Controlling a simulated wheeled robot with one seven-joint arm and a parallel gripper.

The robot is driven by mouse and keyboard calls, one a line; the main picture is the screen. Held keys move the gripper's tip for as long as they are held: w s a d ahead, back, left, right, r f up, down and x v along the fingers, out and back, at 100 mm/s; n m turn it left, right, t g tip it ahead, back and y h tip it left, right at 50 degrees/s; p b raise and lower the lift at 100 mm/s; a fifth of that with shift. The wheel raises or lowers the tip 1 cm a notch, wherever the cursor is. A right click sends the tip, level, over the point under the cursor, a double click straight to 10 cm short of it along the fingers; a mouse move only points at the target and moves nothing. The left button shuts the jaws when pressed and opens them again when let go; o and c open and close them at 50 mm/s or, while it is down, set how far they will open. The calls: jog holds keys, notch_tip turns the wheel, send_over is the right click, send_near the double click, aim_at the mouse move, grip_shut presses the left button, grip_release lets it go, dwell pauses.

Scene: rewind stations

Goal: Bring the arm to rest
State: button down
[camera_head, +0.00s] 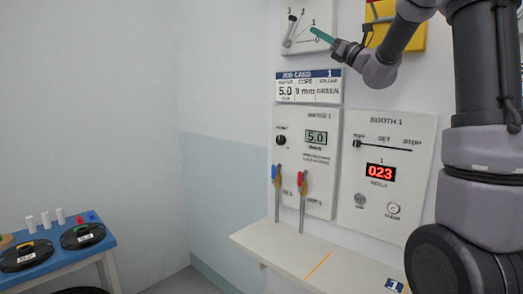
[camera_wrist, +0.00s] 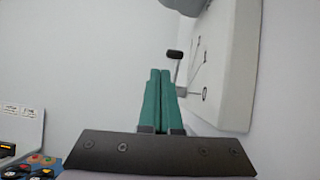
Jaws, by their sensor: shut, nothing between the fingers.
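My gripper (camera_head: 322,36) is shut and empty, its teal fingers pressed together. It is raised in front of the wall, by the lower right part of a white dial plate (camera_head: 300,28) with a lever and the marks 0 to 3. In the wrist view the shut fingers (camera_wrist: 158,75) point toward the lever's dark knob (camera_wrist: 175,54), which stands out from the plate (camera_wrist: 225,65). I cannot tell whether the fingertips touch the lever. My arm reaches in from the right of the head view.
Below are a job card (camera_head: 308,87), a meter panel (camera_head: 316,140) with two levers, and a booth panel (camera_head: 388,170) reading 023. A white shelf (camera_head: 300,255) juts out under them. A yellow box (camera_head: 410,38) is behind my arm. A blue table (camera_head: 60,255) holds black reels at left.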

jog(key=s+a+f+n+g+h, duration=0.2)
jog(key=s+a+f+n+g, duration=0.3)
jog(key=s, duration=0.4)
jog(key=s+a+f+n+g+h, duration=0.2)
jog(key=s+a+f+n+g, duration=0.25)
jog(key=s+f+n, duration=0.35)
jog(key=s+d+f+n+h, duration=0.8)
jog(key=s+d+f+h, duration=0.4)
jog(key=s+d+f, duration=0.1)
jog(key=shift+s+f+h, duration=0.3)
jog(key=shift+s+f, duration=0.2)
jog(key=shift+s, duration=0.1)
jog(key=shift+t, duration=0.25)
